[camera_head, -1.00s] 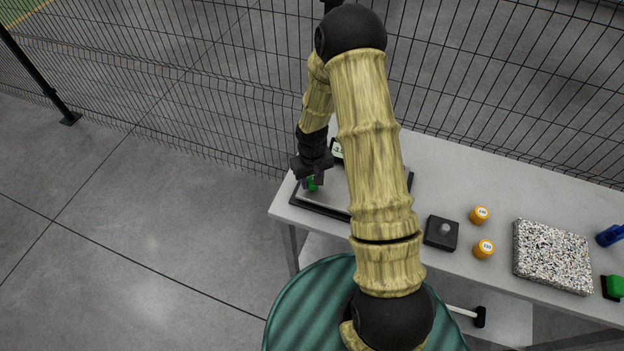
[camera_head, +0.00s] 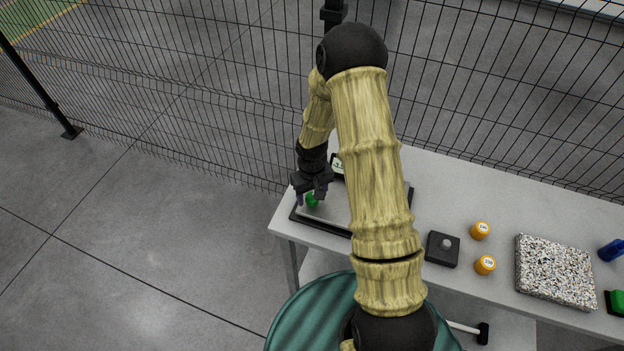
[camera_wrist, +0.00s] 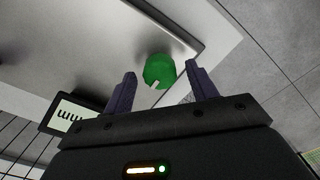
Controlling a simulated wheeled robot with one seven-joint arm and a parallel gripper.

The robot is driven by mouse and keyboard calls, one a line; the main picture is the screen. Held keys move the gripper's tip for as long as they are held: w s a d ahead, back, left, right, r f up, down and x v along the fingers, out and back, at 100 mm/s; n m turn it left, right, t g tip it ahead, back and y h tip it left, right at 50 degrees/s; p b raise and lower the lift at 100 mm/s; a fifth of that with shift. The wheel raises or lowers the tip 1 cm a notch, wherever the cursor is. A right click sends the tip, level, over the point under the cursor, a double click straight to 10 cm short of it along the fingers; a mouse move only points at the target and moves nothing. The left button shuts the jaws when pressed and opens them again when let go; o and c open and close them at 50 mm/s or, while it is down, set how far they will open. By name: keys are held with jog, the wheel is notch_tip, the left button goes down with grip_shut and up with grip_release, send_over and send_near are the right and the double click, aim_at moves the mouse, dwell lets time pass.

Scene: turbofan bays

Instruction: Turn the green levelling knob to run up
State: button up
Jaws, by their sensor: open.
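The green levelling knob (camera_head: 311,200) stands near the left end of a flat plate with a dark rim (camera_head: 335,228) on the bench. In the wrist view the round knob (camera_wrist: 160,70) shows a small pale mark on its lower edge. My gripper (camera_head: 311,197) points down at the knob. In the wrist view its two purple-grey fingers (camera_wrist: 162,88) are open, one on each side of the knob, with visible gaps. A small display (camera_head: 337,165) stands at the plate's back, and part of it (camera_wrist: 70,114) shows in the wrist view. My arm hides the plate's middle.
A wire fence (camera_head: 200,90) runs behind.

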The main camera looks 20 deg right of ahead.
aim_at(312, 196)
notch_tip(312, 196, up, 17)
jog(key=b, duration=0.3)
dwell(0.3)
jog(key=shift+r, duration=0.1)
jog(key=s+m+t+b, duration=0.1)
jog(key=s+m+t, duration=0.1)
jog(key=s, duration=1.2)
jog(key=shift+s+r+t+b, duration=0.3)
jog(key=shift+a, duration=0.1)
